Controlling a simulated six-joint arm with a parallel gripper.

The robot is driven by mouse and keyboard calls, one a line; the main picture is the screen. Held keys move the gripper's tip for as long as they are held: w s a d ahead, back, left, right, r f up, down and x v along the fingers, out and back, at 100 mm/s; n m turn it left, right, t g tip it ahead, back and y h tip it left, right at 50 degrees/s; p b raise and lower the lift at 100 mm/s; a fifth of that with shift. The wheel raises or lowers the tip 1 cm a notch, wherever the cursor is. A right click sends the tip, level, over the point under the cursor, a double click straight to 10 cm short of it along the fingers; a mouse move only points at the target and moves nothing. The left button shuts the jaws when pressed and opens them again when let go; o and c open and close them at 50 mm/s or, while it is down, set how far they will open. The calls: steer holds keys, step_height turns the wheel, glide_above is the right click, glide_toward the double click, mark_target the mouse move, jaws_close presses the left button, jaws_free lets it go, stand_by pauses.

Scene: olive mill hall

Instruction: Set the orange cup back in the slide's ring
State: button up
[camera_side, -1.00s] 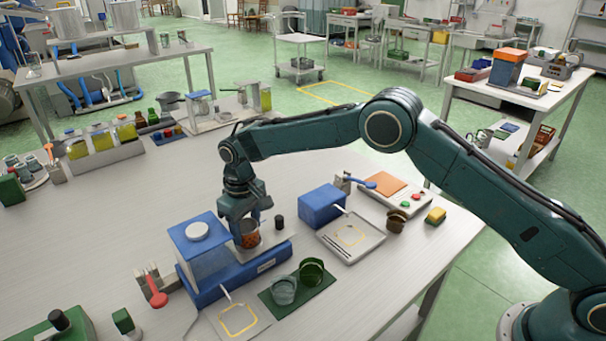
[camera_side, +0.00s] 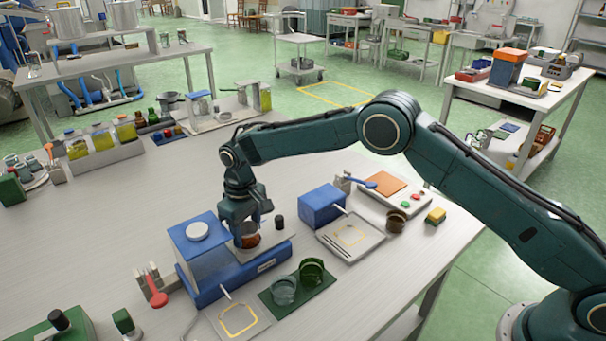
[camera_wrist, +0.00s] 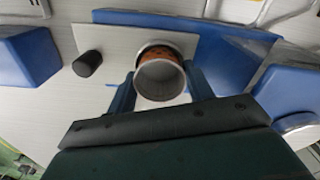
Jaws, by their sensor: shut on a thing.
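The orange cup (camera_side: 249,240) is between the fingers of my gripper (camera_side: 243,224), over the pale slide plate (camera_side: 270,240) of the blue machine (camera_side: 208,259). In the wrist view my gripper (camera_wrist: 157,88) has a finger on each side of the cup (camera_wrist: 160,78). The cup's round mouth and pale, empty inside face the camera, with an orange band along its far side. A dark curved edge, perhaps the slide's ring (camera_wrist: 153,46), shows just past the cup. Most of it is hidden by the cup, so I cannot tell whether the cup sits inside it.
A black knob (camera_side: 279,222) stands on the plate beside the cup. A clear cup (camera_side: 284,290) and a green cup (camera_side: 312,271) stand on a dark green mat (camera_side: 311,291) in front. A blue box (camera_side: 321,205) is to the right.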

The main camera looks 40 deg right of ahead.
steer(key=o, duration=1)
steer(key=shift+c, duration=0.2)
steer(key=shift+o, duration=0.9)
steer(key=shift+a, duration=0.1)
steer(key=shift+r, duration=0.1)
steer(key=shift+a+r, duration=0.15)
steer(key=shift+r, duration=1.95)
steer(key=shift+c, duration=0.2)
steer(key=shift+o, duration=0.2)
steer(key=shift+r, duration=2)
